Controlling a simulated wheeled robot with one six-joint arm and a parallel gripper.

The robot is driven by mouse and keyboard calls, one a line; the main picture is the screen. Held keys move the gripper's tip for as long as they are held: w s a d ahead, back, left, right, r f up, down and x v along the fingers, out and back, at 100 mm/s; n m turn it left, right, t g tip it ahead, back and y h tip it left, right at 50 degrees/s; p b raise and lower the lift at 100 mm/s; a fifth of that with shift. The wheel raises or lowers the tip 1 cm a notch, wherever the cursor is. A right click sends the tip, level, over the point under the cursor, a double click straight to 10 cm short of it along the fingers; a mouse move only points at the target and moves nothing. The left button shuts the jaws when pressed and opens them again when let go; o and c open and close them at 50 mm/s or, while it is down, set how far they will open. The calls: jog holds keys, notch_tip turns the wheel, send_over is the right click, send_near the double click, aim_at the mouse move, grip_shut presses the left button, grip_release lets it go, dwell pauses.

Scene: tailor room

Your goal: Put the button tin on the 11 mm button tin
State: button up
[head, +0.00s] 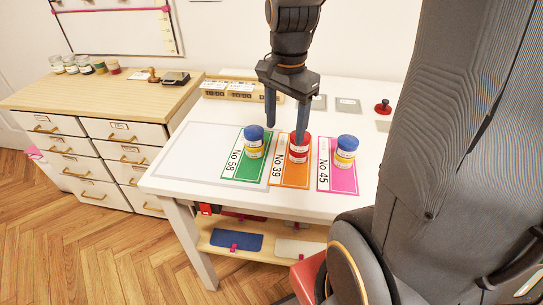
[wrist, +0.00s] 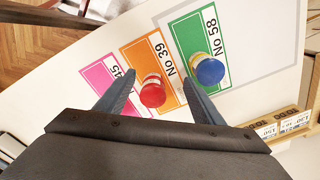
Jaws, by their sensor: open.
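Three small button tins stand upright on coloured cards on the white table. A blue-lidded tin (head: 254,150) with a yellow lower part is on the green No 58 card. A red tin (head: 299,155) is on the orange No 39 card. Another blue-and-yellow tin (head: 346,158) is on the pink No 45 card. My gripper (head: 285,132) is open and empty, pointing down over the red tin. In the wrist view the red lid (wrist: 152,92) lies between the open fingers (wrist: 156,86), nearer the left one. Size labels on the tins are too small to read.
The white table (head: 205,150) has bare room at its left. A wooden box with labels (head: 243,90) and a red-knobbed stamp (head: 382,107) are at the back. A drawer cabinet (head: 100,140) with jars stands left. A shelf (head: 225,238) is below.

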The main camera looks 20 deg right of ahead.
jog(key=s+a+f+n, duration=0.1)
jog(key=a+n, duration=0.1)
jog(key=n, duration=0.2)
jog(key=s+a+f+n, duration=0.2)
jog(key=n, duration=0.2)
jog(key=s+a+f+n, duration=0.2)
jog(key=n, duration=0.2)
jog(key=shift+a+f+t, duration=0.25)
jog(key=shift+t, duration=0.05)
jog(key=shift+s+a+f+n, duration=0.25)
jog(key=shift+n, duration=0.45)
